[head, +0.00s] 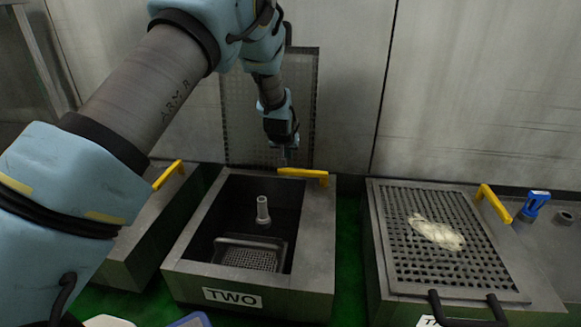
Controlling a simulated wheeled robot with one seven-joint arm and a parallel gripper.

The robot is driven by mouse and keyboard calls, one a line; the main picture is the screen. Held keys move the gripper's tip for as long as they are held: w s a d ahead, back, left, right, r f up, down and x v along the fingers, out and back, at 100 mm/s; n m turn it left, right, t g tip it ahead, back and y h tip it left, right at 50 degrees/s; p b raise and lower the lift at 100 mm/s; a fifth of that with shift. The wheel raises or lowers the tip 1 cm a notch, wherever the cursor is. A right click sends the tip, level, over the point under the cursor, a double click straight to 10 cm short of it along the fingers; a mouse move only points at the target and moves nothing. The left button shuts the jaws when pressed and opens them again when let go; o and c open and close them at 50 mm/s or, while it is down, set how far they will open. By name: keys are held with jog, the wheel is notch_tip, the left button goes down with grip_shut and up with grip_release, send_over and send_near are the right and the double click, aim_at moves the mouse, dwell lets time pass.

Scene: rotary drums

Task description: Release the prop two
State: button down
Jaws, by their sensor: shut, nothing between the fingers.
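The bin labelled TWO (180,262) stands open in the middle of the head view. Its perforated lid (303,100) stands upright behind it, partly hidden by my arm. A yellow prop (304,173) lies across the bin's back right corner, near the foot of the lid. My gripper (285,160) points down just above the left end of this prop, at the lid's lower part. It is shut and holds nothing. I cannot tell whether its tips touch the prop or the lid.
Inside the bin are a grey post (262,210) and a mesh basket (250,256). On the right, another bin has its perforated lid (470,271) down, with a pale lump (437,232) on it. Other yellow props show at left (168,174) and right (494,203). A wall stands close behind.

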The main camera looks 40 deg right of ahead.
jog(key=b+x, duration=0.5)
jog(key=x, duration=0.5)
jog(key=shift+f, duration=0.1)
jog(key=shift+s+a, duration=0.1)
jog(key=shift+s, duration=0.05)
